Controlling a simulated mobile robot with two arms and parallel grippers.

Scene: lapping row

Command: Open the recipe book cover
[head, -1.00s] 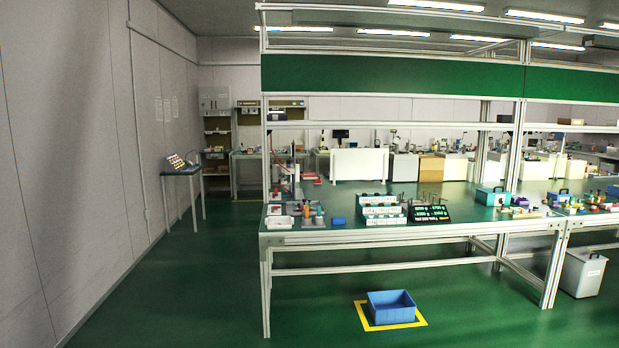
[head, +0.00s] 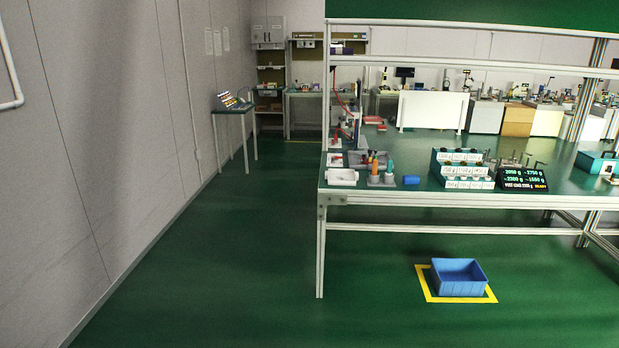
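I cannot pick out the recipe book for certain. A small side table (head: 232,109) by the left wall carries a tilted rack or board (head: 229,99) with coloured bits, also too small to make out. Neither of my grippers is in view.
Bins (head: 463,168), a lit display (head: 522,179) and bottles (head: 374,169) stand on the bench. The green floor aisle (head: 215,250) between wall and bench is clear.

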